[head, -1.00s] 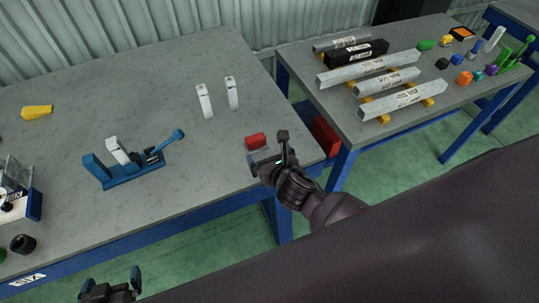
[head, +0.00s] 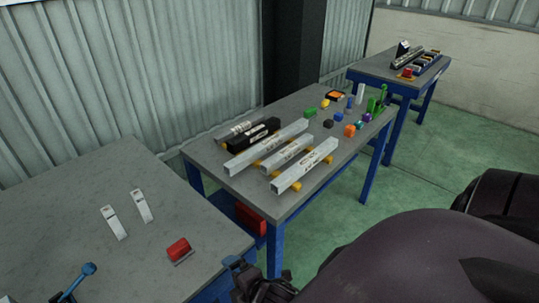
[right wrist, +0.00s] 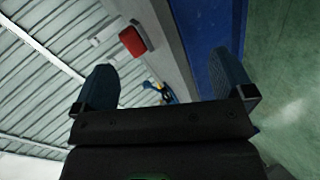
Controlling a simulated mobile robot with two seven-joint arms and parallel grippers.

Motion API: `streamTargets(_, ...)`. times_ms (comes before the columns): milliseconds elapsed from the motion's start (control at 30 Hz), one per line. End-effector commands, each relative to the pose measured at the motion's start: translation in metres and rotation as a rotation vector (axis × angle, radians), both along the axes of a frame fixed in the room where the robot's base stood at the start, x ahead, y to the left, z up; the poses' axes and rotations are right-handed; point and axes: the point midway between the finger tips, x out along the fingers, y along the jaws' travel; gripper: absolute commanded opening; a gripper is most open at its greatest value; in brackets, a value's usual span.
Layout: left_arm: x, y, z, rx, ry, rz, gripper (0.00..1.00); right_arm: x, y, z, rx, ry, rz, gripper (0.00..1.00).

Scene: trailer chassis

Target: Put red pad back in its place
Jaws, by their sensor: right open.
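The red pad (head: 179,249) lies on the grey top of the near table (head: 90,190), close to its right edge, on what looks like a thin grey plate. My right gripper (head: 240,268) is at the bottom of the head view, just beyond the table's right edge and apart from the pad. In the right wrist view its two fingers (right wrist: 155,85) stand wide apart with nothing between them close up, and the red pad (right wrist: 132,41) shows farther off, up and left. My left gripper is out of view.
Two white brackets (head: 114,222) stand left of the pad, and a blue clamp handle (head: 88,269) is at lower left. The second table (head: 232,186) holds metal bars (head: 266,149) and several small coloured parts. A red box (head: 250,218) sits below it. A third table (head: 379,74) stands farther back.

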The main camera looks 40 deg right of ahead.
Motion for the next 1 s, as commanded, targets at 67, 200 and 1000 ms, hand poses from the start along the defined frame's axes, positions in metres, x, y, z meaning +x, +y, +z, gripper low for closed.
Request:
streamTargets(67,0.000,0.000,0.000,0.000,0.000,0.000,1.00,-0.013,-0.008,-0.003,0.187,0.017,-0.116,0.99)
streamTargets(200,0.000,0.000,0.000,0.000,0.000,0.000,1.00,-0.035,-0.023,-0.007,0.517,0.037,-0.325,0.99)
streamTargets(1000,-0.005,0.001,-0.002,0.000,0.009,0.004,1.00,-0.071,-0.051,-0.008,1.091,0.037,-0.696,0.99)
